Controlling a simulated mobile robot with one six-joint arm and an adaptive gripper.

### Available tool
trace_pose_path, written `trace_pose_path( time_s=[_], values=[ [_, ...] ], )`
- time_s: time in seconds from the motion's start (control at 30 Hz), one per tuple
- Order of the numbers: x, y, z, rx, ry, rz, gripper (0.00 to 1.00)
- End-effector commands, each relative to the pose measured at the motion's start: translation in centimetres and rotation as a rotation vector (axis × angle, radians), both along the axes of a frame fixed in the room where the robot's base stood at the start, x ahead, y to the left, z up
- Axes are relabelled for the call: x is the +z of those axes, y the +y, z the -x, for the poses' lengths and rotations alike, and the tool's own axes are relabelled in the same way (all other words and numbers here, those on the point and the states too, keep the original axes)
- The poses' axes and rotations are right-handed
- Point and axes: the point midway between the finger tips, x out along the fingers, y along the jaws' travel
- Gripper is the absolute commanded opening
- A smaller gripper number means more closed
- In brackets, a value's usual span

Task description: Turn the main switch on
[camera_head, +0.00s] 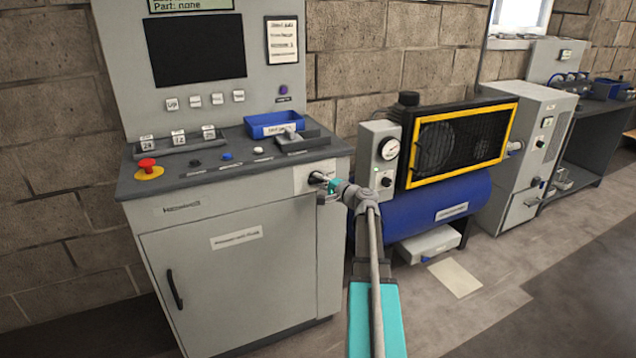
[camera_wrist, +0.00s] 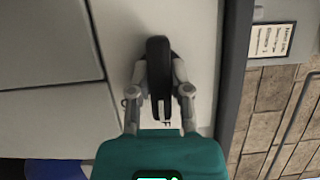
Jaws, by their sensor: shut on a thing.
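The main switch is a black rotary handle (camera_wrist: 158,62) on the light front panel of the grey control cabinet. In the wrist view my gripper (camera_wrist: 159,82) has a finger on each side of this handle and is shut on it. The handle's long side lies in line with my gripper, and part of a label shows at its lower end. In the head view my gripper (camera_head: 329,183) reaches the cabinet's upper right front corner, where the switch (camera_head: 317,177) is mostly hidden behind it.
The cabinet desk carries a red emergency button (camera_head: 148,166) on a yellow base, a blue tray (camera_head: 273,124) and several small buttons. A blue compressor (camera_head: 425,222) with a yellow-framed guard stands close to the right of my arm. Open floor lies at the front right.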

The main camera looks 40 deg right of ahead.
Motion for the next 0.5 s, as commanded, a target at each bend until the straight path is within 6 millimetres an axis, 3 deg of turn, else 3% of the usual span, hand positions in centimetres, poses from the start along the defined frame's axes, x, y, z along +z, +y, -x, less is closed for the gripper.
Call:
trace_pose_path(
  time_s=[0.5],
  values=[
    [-0.36, 0.02, 0.05, 0.000, -0.083, -0.353, 0.00]
  ],
)
